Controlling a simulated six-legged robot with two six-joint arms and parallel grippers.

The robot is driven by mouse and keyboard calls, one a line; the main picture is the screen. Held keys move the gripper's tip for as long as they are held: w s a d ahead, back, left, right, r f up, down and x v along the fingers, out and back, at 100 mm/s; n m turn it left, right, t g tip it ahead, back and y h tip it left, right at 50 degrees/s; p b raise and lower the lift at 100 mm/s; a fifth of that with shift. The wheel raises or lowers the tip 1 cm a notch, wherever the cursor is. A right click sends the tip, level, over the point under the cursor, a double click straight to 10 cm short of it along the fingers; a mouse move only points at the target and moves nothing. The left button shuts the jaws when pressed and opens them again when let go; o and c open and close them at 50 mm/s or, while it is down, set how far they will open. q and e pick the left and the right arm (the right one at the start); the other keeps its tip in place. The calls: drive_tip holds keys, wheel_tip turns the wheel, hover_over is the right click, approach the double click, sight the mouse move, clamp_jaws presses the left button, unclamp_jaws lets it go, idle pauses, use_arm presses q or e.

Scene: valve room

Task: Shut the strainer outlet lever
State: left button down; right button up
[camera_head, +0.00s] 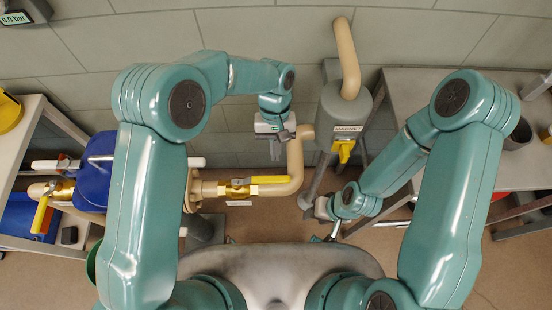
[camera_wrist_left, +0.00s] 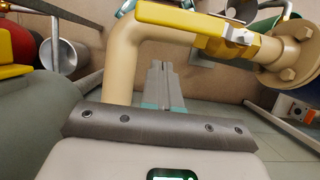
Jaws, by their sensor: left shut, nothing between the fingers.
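A yellow lever (camera_head: 258,180) sits on a brass valve (camera_head: 238,188) in the tan pipe, right of the blue strainer body (camera_head: 94,172). Its handle lies along the pipe. A white label is below it, too small to read. The lever also shows at the top of the left wrist view (camera_wrist_left: 235,42). A second yellow lever (camera_head: 40,214) hangs across a brass valve left of the blue body. My left gripper (camera_head: 283,136) is shut and empty, above and apart from the right-hand lever, near the pipe elbow. My right gripper (camera_head: 335,229) is low at right; its fingers are unclear.
A grey vessel (camera_head: 344,112) with a yellow handle (camera_head: 344,149) stands right of the pipe elbow (camera_head: 296,150). Tables stand at the left (camera_head: 22,135) and right (camera_head: 400,85). The tan pipe rises close to my left fingers. Open floor lies below the pipe.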

sight(261, 181)
use_arm(q)
drive_tip(key=shift+s+r, duration=0.2)
drive_tip(key=shift+s, duration=1.45)
use_arm(e)
drive_tip(key=shift+r, duration=0.35)
use_arm(q)
drive_tip(key=shift+s, duration=0.1)
drive_tip(key=shift+s+d+m, duration=0.1)
drive_tip(key=shift+s+m, duration=0.15)
drive_tip(key=shift+m, duration=0.15)
use_arm(e)
drive_tip(key=shift+f, duration=0.1)
